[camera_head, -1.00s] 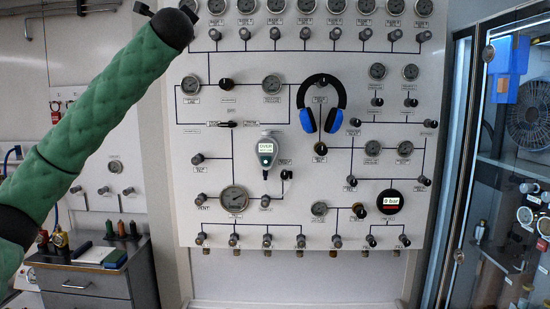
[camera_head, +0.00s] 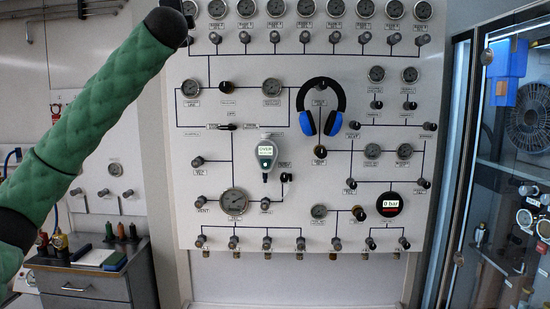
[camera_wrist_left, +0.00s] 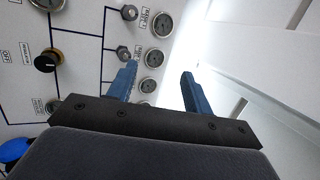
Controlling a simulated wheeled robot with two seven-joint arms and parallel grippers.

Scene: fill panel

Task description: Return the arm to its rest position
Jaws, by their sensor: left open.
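My left arm (camera_head: 95,125), in a green quilted sleeve with a black end, reaches up from the left edge in the head view. Its end is near the top edge, in front of the panel's upper left corner. In the left wrist view my left gripper (camera_wrist_left: 160,88) is open, its two blue fingers apart with nothing between them. Panel gauges (camera_wrist_left: 152,57) show behind and beside the fingers. My right gripper is in neither view.
The fill panel (camera_head: 345,235) carries gauges, knobs, a grey handheld meter (camera_head: 265,152) and blue-black headphones (camera_head: 333,122). A glass-door cabinet (camera_head: 465,190) stands at the right. A drawer unit (camera_head: 85,285) with small items is at the lower left.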

